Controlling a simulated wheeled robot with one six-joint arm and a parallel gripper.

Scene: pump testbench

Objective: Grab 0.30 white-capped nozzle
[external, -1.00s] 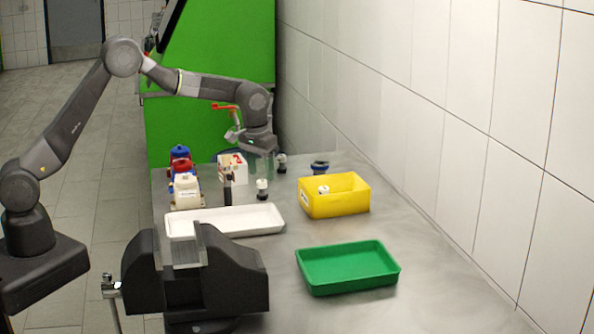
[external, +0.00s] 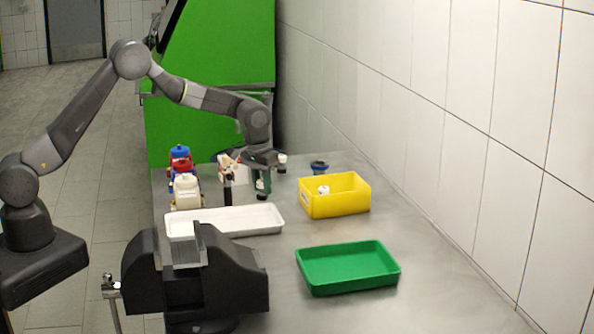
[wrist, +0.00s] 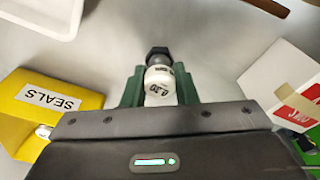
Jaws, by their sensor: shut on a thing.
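The nozzle (wrist: 159,88) has a white cap marked 0.30 and a dark tip. It sits between the green fingers of my gripper (wrist: 158,92) in the wrist view, with a finger against each side. In the external view my gripper (external: 262,184) is low over the table behind the white tray, pointing down, shut on the nozzle (external: 260,184). The fingers partly hide the nozzle there. I cannot tell whether it touches the table.
The yellow seals box (external: 345,200) stands to the right, with a small white-topped part (external: 323,190) inside. Another white-capped part (external: 282,160) and a dark part (external: 319,167) stand behind. A white tray (external: 245,229), green tray (external: 345,285) and vise (external: 240,280) are nearer. A white box (wrist: 285,85) is close by.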

